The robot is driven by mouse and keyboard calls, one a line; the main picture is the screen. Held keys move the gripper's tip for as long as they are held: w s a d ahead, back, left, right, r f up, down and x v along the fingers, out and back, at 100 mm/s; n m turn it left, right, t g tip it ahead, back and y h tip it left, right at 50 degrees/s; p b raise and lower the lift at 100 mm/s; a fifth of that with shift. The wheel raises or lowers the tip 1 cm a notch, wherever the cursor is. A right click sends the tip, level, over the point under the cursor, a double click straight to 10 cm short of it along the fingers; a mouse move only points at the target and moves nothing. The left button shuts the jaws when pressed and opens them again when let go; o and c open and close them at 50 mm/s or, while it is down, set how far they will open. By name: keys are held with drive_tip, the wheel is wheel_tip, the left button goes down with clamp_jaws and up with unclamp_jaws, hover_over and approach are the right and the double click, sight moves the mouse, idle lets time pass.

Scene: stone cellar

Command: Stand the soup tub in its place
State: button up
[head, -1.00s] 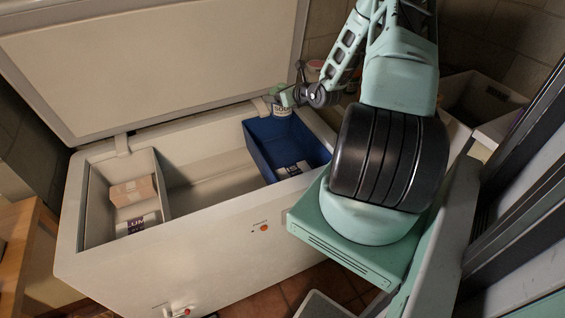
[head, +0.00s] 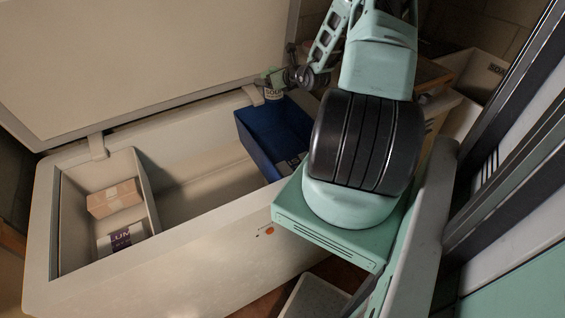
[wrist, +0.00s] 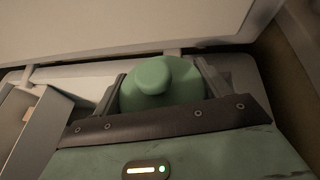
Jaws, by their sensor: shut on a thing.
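The soup tub (head: 273,94) is a small pale tub with a dark-lettered label and a green lid. In the wrist view its domed green lid with a round knob (wrist: 165,78) fills the space between the fingers. My gripper (head: 272,82) is shut on the tub and holds it upright at the back edge of the open chest freezer, by the far left corner of the blue bin. In the wrist view my gripper (wrist: 162,92) has a finger on each side of the lid. The tub's base is hidden behind the blue bin (head: 256,149).
The white chest freezer (head: 200,262) stands open, its lid (head: 150,60) raised behind. A pale bin (head: 148,195) at its left holds a cardboard box (head: 115,198) and a labelled carton (head: 122,240). A labelled pack (head: 292,162) lies in the blue bin. The freezer's middle is clear.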

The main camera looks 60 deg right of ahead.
drive_tip(key=f+b, duration=0.4)
drive_tip(key=f, duration=0.3)
drive_tip(key=f+b, duration=0.4)
drive_tip(key=f, duration=0.4)
drive_tip(key=f+b, duration=0.5)
drive_tip(key=f, duration=0.3)
drive_tip(key=shift+w+d+f, duration=0.1)
drive_tip(key=shift+w+f, duration=0.1)
drive_tip(key=shift+w, duration=0.15)
drive_tip(key=shift+f, duration=0.1)
drive_tip(key=o, duration=1.1)
drive_tip(key=shift+f, duration=0.1)
drive_tip(key=shift+r, duration=0.25)
drive_tip(key=v, duration=0.7)
drive_tip(key=shift+s, duration=0.3)
